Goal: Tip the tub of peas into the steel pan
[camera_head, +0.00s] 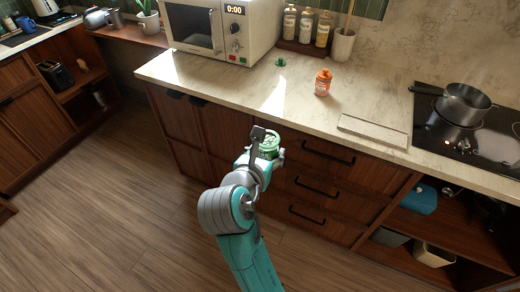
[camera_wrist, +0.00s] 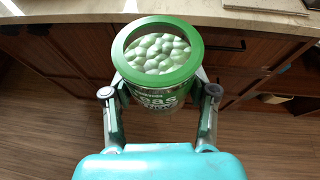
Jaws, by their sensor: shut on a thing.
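The tub of peas (camera_wrist: 158,96) is green with an open top and pale green peas showing inside the rim. My gripper (camera_wrist: 158,100) is shut on it, one finger on each side, and holds it roughly upright. In the head view the tub (camera_head: 269,146) is held in front of the drawers, just off the counter's front edge. The steel pan (camera_head: 463,104) stands on the black hob at the right, its handle pointing left. The pan is well to the right of my gripper (camera_head: 262,150).
An orange bottle (camera_head: 323,83) and a small green object (camera_head: 280,62) stand on the counter (camera_head: 220,82). A pale board (camera_head: 373,132) lies left of the hob (camera_head: 500,143). A microwave (camera_head: 215,30) and a rack of jars (camera_head: 305,30) stand at the back.

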